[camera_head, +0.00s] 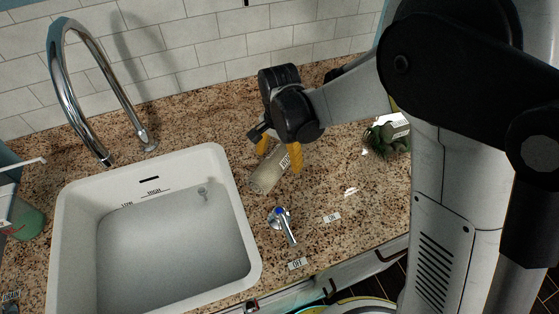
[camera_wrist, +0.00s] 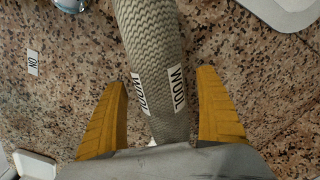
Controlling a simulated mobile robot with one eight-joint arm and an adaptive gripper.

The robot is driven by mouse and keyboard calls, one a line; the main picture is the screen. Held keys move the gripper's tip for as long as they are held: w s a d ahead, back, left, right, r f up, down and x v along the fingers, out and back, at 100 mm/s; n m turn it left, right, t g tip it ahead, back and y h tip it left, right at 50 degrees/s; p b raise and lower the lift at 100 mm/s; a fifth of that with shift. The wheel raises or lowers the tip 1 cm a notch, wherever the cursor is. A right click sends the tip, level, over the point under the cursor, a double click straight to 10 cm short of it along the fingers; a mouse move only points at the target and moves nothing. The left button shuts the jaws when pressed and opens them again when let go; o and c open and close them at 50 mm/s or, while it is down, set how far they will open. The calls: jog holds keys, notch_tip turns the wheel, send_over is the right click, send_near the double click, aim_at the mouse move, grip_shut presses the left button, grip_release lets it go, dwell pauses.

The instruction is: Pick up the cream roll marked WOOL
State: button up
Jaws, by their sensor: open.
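The cream roll (camera_head: 266,175) lies on the speckled counter, to the right of the sink. In the wrist view the roll (camera_wrist: 155,55) has a woven texture and two white labels reading WOOL. My gripper (camera_head: 281,160) is over the roll's far end in the head view. In the wrist view my gripper's yellow fingers (camera_wrist: 160,90) are open, one on each side of the roll, with gaps between them and it. The end of the roll nearest my palm is partly hidden.
A white sink (camera_head: 170,240) with a chrome faucet (camera_head: 90,75) is at left. A tap lever (camera_head: 287,226) and ON label (camera_head: 331,217) are near the roll. A green leafy item (camera_head: 387,139) stands at right. The tiled wall (camera_head: 200,50) bounds the back.

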jog(key=c, duration=1.5)
jog(key=shift+r, duration=0.15)
